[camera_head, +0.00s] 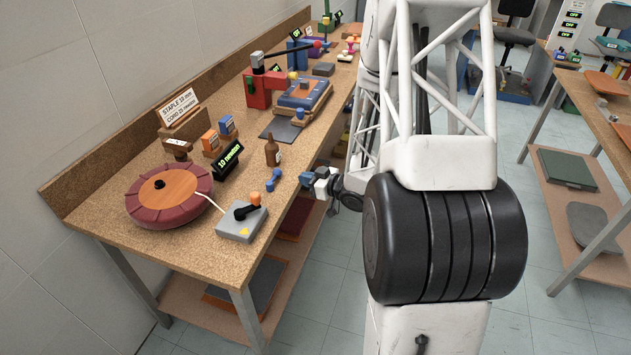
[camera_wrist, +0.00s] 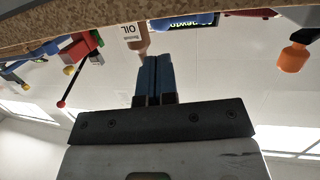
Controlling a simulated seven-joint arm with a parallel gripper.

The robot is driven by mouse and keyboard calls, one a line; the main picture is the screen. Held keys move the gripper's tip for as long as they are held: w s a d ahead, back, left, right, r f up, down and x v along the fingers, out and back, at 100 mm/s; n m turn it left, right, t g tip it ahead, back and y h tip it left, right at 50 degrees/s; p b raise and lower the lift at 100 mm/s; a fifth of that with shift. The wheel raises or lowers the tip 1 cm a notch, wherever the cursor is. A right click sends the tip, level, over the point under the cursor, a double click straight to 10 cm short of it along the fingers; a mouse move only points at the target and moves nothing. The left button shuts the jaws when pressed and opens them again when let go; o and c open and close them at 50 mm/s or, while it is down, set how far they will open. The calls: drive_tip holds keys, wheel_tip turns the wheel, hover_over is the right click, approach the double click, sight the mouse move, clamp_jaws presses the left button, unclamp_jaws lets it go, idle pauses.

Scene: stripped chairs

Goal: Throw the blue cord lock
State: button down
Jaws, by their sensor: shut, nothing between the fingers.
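A small blue piece with rounded ends (camera_head: 274,179), which looks like the blue cord lock, lies near the front edge of the bench, right of the grey lever box. How it is set is too small to tell. A blue shape, probably the same piece, shows past my fingertips in the wrist view (camera_wrist: 185,20). My gripper (camera_head: 306,180) is just off the bench's front edge, to the right of the blue piece and apart from it. In the wrist view, its two blue fingers (camera_wrist: 158,60) are together with nothing between them.
The grey box (camera_head: 238,226) with a black lever and orange knob stands near the front. A brown oil bottle (camera_head: 272,152), a "10 newton" display (camera_head: 228,161) and a round red cushion (camera_head: 140,213) are close by. A red press (camera_head: 258,90) stands farther back.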

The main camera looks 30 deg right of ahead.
sight(281, 174)
drive_tip(key=shift+x, duration=3.55)
